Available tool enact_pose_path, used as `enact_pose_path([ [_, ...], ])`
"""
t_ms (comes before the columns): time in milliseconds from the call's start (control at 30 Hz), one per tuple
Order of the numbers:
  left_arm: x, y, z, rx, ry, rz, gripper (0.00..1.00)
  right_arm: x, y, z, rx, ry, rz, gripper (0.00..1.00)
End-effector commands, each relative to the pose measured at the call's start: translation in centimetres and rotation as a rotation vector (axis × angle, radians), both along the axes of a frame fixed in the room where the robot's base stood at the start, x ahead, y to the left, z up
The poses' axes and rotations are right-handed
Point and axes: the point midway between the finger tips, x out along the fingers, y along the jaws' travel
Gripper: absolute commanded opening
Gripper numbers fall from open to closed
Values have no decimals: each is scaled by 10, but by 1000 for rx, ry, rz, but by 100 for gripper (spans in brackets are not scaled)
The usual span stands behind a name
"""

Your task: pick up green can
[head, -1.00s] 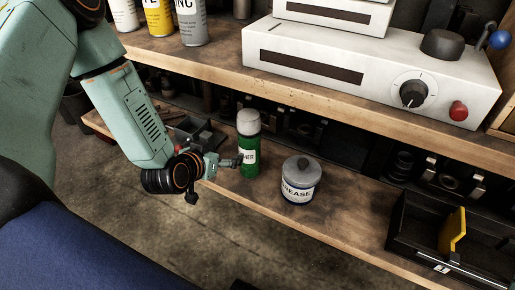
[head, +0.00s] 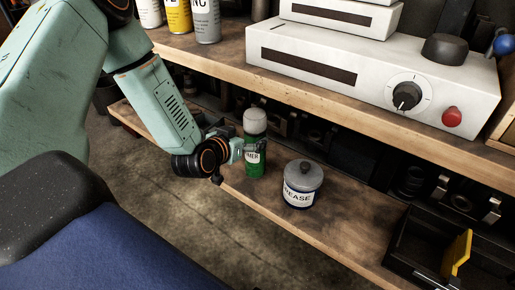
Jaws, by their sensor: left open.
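The green can (head: 255,166) stands upright on the lower wooden shelf, with a grey-white cap and a white label ending in "MER". My left gripper (head: 245,150) is at the can's left side, at label height, and partly covers it. The gripper is open. The fingers are small and dark here, and I cannot tell whether they reach around the can or touch it. My right gripper is not in view.
A grey grease tin (head: 302,184) stands close to the right of the can. A black bin (head: 405,240) with a yellow divider sits at the right. The upper shelf (head: 330,80) overhangs behind, with spray cans (head: 207,22) and a white machine (head: 370,65) on it.

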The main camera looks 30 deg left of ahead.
Motion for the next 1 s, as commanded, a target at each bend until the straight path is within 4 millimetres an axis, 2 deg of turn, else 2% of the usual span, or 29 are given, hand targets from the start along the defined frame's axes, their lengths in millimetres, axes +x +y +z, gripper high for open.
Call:
enact_pose_path([
  [500, 50, 3, -25, 2, 0, -1, 90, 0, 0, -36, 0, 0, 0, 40],
  [800, 54, 1, -24, 0, 1, -1, 90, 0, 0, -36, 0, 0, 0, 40],
  [1000, 54, 1, -24, 0, 1, -1, 74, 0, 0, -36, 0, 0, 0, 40],
])
